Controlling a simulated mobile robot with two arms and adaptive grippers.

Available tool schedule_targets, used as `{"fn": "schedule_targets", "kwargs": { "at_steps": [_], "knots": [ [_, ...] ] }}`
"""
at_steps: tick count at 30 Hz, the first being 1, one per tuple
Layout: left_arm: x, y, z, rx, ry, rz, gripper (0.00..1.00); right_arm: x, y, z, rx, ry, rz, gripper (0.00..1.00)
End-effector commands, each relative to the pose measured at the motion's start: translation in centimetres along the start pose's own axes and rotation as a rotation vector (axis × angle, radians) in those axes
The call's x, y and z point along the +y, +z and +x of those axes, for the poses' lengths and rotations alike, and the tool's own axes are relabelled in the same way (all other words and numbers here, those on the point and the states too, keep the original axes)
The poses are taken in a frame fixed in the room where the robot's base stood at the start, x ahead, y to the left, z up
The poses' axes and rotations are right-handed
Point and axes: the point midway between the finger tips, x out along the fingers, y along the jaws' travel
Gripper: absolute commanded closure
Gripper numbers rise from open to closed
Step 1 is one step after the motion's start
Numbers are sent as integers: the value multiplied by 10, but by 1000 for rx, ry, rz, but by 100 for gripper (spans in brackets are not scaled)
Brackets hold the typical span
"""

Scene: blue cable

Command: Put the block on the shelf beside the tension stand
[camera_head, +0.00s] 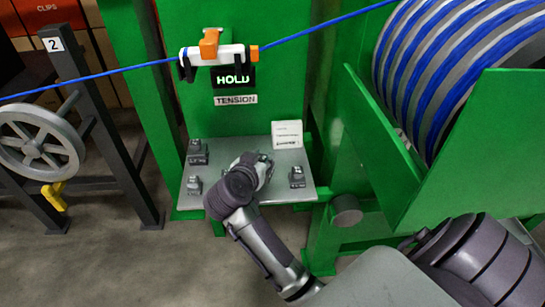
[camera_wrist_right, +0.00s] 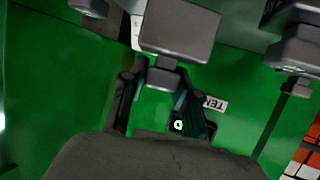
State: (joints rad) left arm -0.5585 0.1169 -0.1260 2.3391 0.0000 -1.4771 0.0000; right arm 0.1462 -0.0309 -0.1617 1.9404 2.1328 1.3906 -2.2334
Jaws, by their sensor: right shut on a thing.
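The shelf (camera_head: 235,192) is a grey plate on the front of the green tension stand (camera_head: 285,60), below the HOLD and TENSION signs. My right gripper (camera_head: 264,165) is over the middle of the shelf, and its wrist hides most of what it holds in the head view. In the right wrist view my right gripper (camera_wrist_right: 160,92) is shut on a grey block (camera_wrist_right: 180,32), with its narrow end between the fingers. I cannot tell whether the block touches the shelf. My left gripper is not in view.
Similar grey pieces (camera_head: 297,177) (camera_head: 197,154) (camera_head: 194,186) stand on the shelf at both sides. A white card (camera_head: 287,134) stands at its back right. A blue cable (camera_head: 325,24) passes through a white and orange clamp (camera_head: 213,55) above. A green-framed cable drum (camera_head: 455,65) is at right.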

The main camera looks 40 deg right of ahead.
Motion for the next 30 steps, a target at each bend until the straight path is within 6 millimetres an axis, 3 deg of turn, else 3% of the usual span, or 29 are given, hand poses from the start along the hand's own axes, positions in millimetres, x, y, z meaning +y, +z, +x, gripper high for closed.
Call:
{"fn": "schedule_targets", "kwargs": {
  "at_steps": [9,14,27,28,30],
  "knots": [
    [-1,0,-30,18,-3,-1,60,1,16,7,6,0,0,100],
    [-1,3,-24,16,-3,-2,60,1,32,13,6,0,1,100],
    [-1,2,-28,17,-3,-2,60,1,34,14,5,0,2,100],
    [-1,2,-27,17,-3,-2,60,2,37,15,-1,2,-1,65],
    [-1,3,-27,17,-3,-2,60,2,37,15,-1,2,-1,53]
  ]
}}
